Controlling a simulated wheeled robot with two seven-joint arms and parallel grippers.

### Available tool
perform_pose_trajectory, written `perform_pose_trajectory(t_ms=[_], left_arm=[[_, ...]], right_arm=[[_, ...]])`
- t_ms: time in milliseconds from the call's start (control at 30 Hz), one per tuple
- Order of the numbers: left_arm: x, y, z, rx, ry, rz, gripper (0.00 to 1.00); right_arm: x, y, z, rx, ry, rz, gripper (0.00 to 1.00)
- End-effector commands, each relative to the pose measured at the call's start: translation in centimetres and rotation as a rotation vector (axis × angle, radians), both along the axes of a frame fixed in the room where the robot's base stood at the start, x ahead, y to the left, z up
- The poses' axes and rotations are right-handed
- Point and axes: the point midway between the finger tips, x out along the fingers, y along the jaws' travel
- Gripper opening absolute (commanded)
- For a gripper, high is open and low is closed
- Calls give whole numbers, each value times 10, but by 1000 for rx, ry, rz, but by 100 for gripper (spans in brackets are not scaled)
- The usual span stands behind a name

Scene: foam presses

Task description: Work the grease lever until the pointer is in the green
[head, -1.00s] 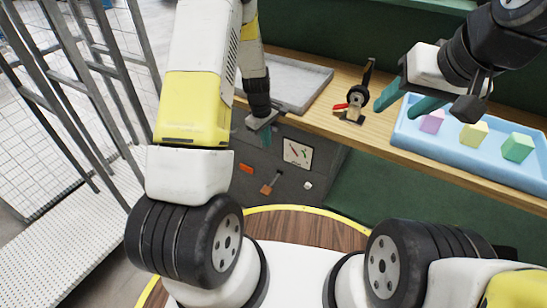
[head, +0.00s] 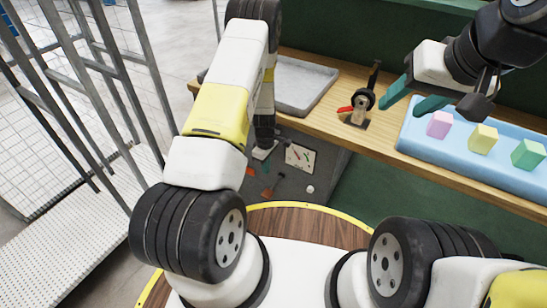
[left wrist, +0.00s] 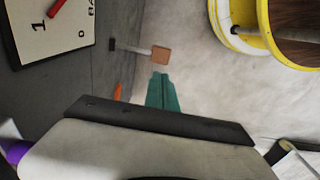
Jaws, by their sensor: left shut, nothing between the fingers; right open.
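The grease lever (head: 267,192) has a copper-brown square end and sticks out of the dark grey panel under the bench; its end (left wrist: 161,54) also shows in the left wrist view. The white gauge (head: 299,156) is on the same panel, with small red and green marks; part of its face (left wrist: 50,25) shows in the left wrist view. The pointer's reading is too small or cut off to tell. My left gripper (left wrist: 161,78) is shut and empty, its teal fingertips just short of the lever's end in the picture; touching cannot be told. My right gripper (head: 412,98) is open and empty above the bench.
The wooden bench (head: 318,116) carries a grey tray (head: 300,84), a black device with a red handle (head: 360,104) and a blue tray (head: 412,137) with coloured blocks. An orange piece (head: 250,172) and a white knob (head: 310,189) are on the panel. A metal rack stands left.

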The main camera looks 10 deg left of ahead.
Motion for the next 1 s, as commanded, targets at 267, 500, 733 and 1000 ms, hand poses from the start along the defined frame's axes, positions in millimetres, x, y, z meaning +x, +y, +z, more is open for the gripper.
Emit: perform_pose_trajectory(t_ms=[267, 500, 733, 1000], left_arm=[[-2, 0, -51, -1, 4, 1, 0], [-2, 0, -101, -1, 4, 0, 0], [0, 0, -128, 0, 0, 0, 0], [0, 0, -134, 0, 0, 0, 0]], right_arm=[[0, 0, 0, 0, 0, 0, 51], [0, 0, 0, 0, 0, 0, 51], [0, 0, 0, 0, 0, 0, 51], [0, 0, 0, 0, 0, 0, 51]])
